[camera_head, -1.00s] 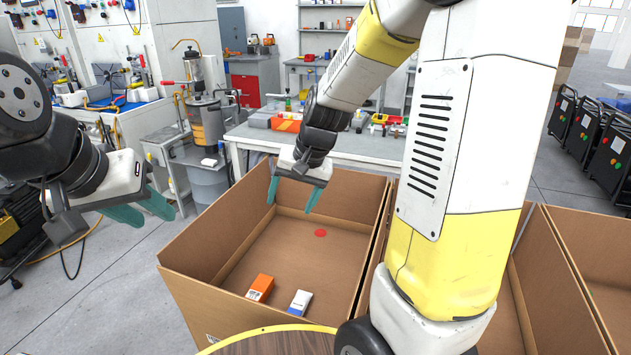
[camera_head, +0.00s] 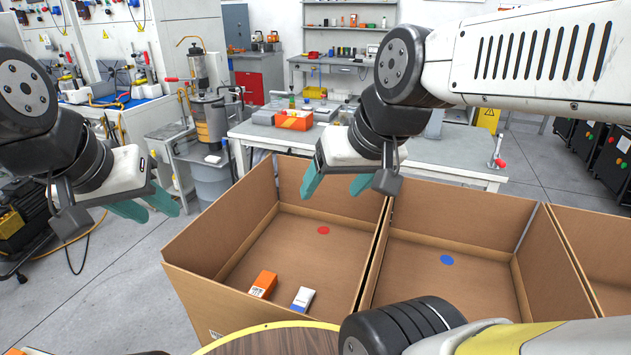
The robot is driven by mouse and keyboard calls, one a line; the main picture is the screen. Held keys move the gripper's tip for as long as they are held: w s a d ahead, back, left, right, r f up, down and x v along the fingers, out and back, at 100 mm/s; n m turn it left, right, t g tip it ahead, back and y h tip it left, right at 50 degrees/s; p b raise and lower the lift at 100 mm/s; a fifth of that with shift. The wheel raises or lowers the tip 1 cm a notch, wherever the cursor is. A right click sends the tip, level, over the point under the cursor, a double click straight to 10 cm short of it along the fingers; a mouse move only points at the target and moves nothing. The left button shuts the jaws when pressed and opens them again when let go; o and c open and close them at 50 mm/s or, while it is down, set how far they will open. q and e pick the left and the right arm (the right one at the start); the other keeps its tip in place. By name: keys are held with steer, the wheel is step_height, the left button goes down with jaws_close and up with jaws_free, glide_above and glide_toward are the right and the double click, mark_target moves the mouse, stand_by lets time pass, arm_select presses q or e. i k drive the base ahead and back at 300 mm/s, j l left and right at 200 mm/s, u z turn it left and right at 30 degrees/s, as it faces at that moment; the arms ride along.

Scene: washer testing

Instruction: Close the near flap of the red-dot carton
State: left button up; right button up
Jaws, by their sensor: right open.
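The red-dot carton (camera_head: 215,296) is the open brown box left of centre, with a red dot (camera_head: 323,230) on its floor. An orange box (camera_head: 263,285) and a white-and-blue box (camera_head: 302,299) lie inside near its front. Its walls stand upright; I cannot make out a separate near flap. My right gripper (camera_head: 334,187) is open and empty, above the carton's back right corner. My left gripper (camera_head: 150,207) is left of the carton, outside it, with its teal fingers spread and nothing between them.
A blue-dot carton (camera_head: 520,290) stands directly to the right, with a blue dot (camera_head: 447,259) on its floor. Another carton (camera_head: 590,235) is further right. A grey workbench (camera_head: 440,155) is behind. A round wooden top (camera_head: 270,343) lies in front.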

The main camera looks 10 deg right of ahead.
mark_target(230, 309)
steer(key=k+l+u, duration=0.45)
steer(key=k+u, duration=0.2)
